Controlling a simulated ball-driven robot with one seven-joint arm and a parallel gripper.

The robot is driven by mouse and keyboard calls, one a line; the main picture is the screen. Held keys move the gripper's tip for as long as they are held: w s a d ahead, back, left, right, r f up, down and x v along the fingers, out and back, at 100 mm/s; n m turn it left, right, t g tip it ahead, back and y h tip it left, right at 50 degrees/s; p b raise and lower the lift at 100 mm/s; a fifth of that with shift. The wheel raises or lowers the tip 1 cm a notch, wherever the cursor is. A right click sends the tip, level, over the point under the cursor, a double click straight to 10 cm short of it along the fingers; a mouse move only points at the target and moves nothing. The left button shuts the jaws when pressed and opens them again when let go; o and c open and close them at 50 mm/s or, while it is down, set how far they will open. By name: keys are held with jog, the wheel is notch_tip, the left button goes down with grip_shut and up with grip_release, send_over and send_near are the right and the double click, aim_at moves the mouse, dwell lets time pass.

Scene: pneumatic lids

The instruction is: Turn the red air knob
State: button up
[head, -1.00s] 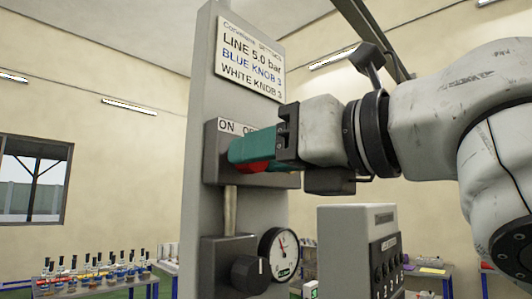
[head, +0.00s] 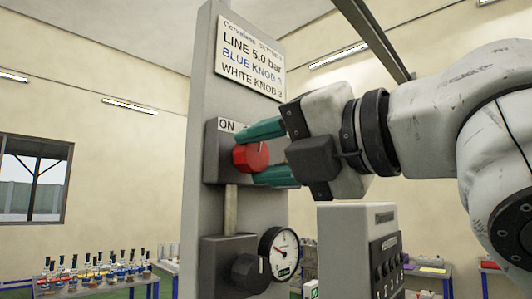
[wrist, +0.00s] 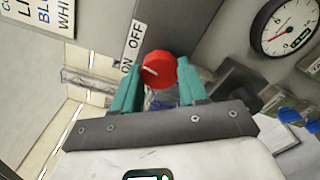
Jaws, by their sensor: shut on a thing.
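The red air knob (head: 251,157) sits on a grey box (head: 214,160) on the upright panel. It carries a white pointer line, at its upper right in the head view. My gripper (head: 250,156) has rolled so its teal fingers lie above and below the knob, shut on it. In the wrist view the fingers flank the red knob (wrist: 160,66), and its white line shows on the left part of its face. The ON/OFF label (wrist: 131,48) is readable there; in the head view OFF is hidden behind the upper finger.
A round pressure gauge (head: 279,252) and a black knob (head: 248,271) are lower on the panel. Its needle points left, low on the scale. A settings sign (head: 251,54) is above. A grey box with black controls (head: 350,255) stands right. Bottles stand on a table behind.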

jog(key=m, duration=0.6)
jog(key=shift+m, duration=0.4)
dwell(0.4)
jog(key=o, duration=1.1)
jog(key=shift+c, duration=0.2)
jog(key=b+v, duration=0.3)
jog(key=v, duration=0.7)
jog(key=shift+s+d, duration=0.25)
jog(key=shift+d, duration=0.1)
